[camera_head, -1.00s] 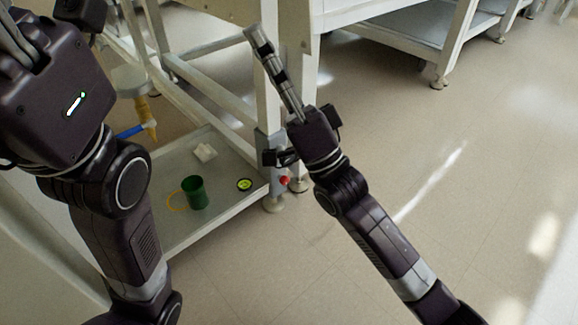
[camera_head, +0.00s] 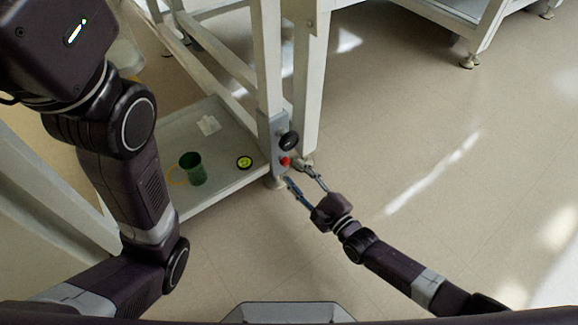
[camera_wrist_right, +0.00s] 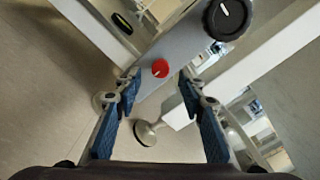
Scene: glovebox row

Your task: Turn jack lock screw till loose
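A small red knob (camera_head: 285,161), which looks like the lock screw, sits low on a grey plate (camera_head: 272,133) on the table leg. It also shows in the right wrist view (camera_wrist_right: 160,68), with a white line on its face. My right gripper (camera_head: 294,171) is open just in front of it. In the right wrist view the blue-padded fingertips (camera_wrist_right: 161,82) stand on either side of the red knob, with gaps showing. A larger black knob (camera_head: 289,141) with a white mark sits above it. My left arm shows at the left, but its fingers are out of view.
A levelling foot (camera_wrist_right: 146,133) stands near the fingers. The floor to the right is clear.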

